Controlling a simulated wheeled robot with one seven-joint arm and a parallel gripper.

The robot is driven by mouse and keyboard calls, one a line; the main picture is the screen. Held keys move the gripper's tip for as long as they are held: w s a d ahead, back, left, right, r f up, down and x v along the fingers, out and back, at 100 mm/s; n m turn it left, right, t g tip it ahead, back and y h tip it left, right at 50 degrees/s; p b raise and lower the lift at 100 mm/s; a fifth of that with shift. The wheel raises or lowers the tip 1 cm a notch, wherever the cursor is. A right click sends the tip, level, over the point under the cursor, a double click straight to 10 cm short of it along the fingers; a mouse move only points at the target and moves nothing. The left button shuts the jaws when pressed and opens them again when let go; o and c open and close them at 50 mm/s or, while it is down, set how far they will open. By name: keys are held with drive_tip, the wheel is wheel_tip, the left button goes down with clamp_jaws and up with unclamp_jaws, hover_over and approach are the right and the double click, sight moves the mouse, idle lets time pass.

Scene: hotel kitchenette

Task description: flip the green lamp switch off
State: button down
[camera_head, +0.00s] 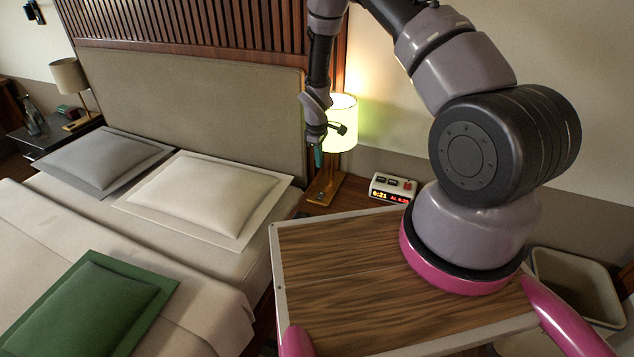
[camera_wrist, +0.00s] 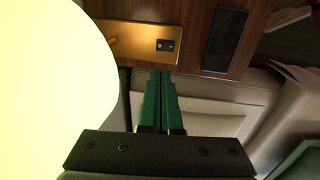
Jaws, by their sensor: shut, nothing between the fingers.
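The lit lamp (camera_head: 343,118) has a glowing yellow-green shade and stands on the nightstand beside the bed. In the wrist view its bright shade (camera_wrist: 50,85) fills the left side. Its brass base (camera_wrist: 130,40) carries a small black rocker switch (camera_wrist: 166,45) with white marks. The switch's own position is too small to tell. My gripper (camera_head: 318,162) hangs beside the shade, above the base. In the wrist view my gripper (camera_wrist: 161,73) is shut and empty, its green fingertips pointing toward the switch and appearing just below it in the picture. Contact cannot be told.
A dark flat rectangular object (camera_wrist: 227,40) lies on the nightstand beside the base. A clock (camera_head: 393,188) with red digits stands right of the lamp. The bed with pillows (camera_head: 205,195) is at left. A second, unlit lamp (camera_head: 70,76) stands beyond the bed.

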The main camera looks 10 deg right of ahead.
sight(321, 193)
drive_tip(key=f, duration=0.4)
drive_tip(key=w+f, duration=0.1)
drive_tip(key=f, duration=0.9)
drive_tip(key=shift+w+d, duration=0.25)
drive_tip(key=shift+d, duration=0.15)
drive_tip(key=shift+d+f, duration=0.1)
drive_tip(key=shift+f, duration=0.05)
drive_tip(key=shift+s, duration=0.1)
drive_tip(key=shift+s+a, duration=0.5)
drive_tip(key=shift+s, duration=0.1)
drive_tip(key=shift+w+r, duration=0.1)
drive_tip(key=shift+r, duration=0.1)
